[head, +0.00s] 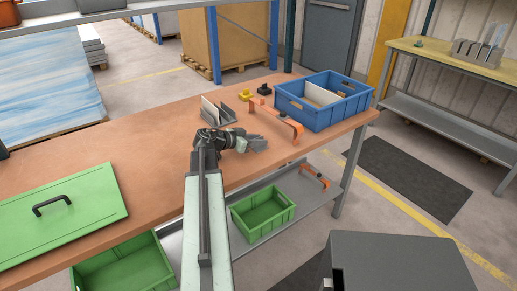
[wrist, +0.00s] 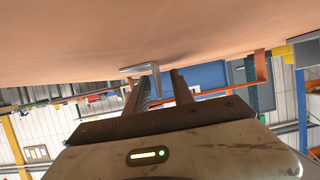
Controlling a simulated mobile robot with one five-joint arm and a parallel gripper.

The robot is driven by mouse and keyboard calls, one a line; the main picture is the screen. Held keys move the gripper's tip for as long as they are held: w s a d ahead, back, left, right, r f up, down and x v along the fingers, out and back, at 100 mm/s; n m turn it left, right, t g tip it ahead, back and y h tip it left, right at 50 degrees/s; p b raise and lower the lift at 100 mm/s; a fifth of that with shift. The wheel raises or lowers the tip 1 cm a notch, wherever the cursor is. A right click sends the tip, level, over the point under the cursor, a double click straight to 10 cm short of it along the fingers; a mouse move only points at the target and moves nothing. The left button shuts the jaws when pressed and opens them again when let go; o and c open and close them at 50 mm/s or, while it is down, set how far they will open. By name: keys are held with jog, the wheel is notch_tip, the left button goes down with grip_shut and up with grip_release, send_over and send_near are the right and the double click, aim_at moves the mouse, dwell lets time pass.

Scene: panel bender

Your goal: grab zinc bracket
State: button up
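A small grey L-shaped piece that looks like the zinc bracket (wrist: 140,69) shows in the wrist view against the wooden bench top (wrist: 90,40), which appears at the top of that picture. My gripper (wrist: 160,80) has its two fingers apart, with a leg of the bracket showing between their tips; I see no contact. In the head view my gripper (head: 262,143) is low over the bench, near its front edge. There I cannot clearly tell the bracket from the grey fingers.
An orange bar-shaped part (head: 275,119) lies just beyond my gripper. A grey holder with plates (head: 218,114), a yellow piece (head: 245,94), a black piece (head: 264,89) and a blue crate (head: 342,113) stand farther back. A green lid (head: 75,225) lies at left.

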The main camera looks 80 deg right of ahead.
grip_shut()
dwell(1.4)
